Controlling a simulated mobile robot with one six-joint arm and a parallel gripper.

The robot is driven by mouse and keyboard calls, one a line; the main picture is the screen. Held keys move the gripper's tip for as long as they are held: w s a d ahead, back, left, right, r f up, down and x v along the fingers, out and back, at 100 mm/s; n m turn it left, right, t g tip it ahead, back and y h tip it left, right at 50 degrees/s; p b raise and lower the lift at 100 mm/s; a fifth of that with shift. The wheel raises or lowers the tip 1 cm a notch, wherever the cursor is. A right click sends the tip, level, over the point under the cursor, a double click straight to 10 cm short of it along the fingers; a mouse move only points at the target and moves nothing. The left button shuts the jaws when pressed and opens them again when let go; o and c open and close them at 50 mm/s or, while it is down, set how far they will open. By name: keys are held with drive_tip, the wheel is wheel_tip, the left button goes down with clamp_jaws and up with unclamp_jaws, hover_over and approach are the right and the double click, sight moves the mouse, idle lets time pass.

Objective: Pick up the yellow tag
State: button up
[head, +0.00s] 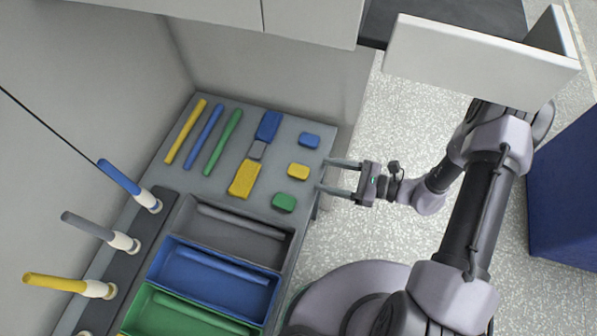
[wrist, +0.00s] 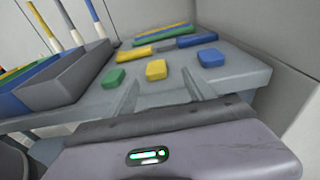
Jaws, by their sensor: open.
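The yellow tag (head: 298,171) is a small rounded block lying flat near the right edge of the grey table, between the blue tag (head: 309,140) and the green tag (head: 284,202). It also shows in the wrist view (wrist: 156,70), straight ahead between and beyond the fingers. My gripper (head: 323,175) is open and empty at the table's right edge, its two fingers pointing left toward the yellow tag. The fingertips are apart from the tag. In the wrist view the gripper (wrist: 160,88) has the green tag to its left and the blue tag to its right.
Yellow, blue and green rods (head: 205,137) lie at the back left. A blue, grey and yellow block row (head: 257,152) lies left of the tags. Grey (head: 180,225), blue and green trays stand in front, beside a rack with upright coloured spindles (head: 117,240). Walls close the back.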

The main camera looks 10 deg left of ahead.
sight(306, 173)
drive_tip(key=a, duration=0.2)
drive_tip(key=a+b, duration=0.1)
drive_tip(key=a, duration=0.1)
drive_tip(key=a+b, duration=0.1)
drive_tip(key=a, duration=0.1)
drive_tip(key=shift+s+a+f, duration=0.1)
drive_tip(key=shift+s+f, duration=0.05)
drive_tip(key=shift+f, duration=0.25)
drive_tip(key=shift+r, duration=0.1)
clamp_jaws()
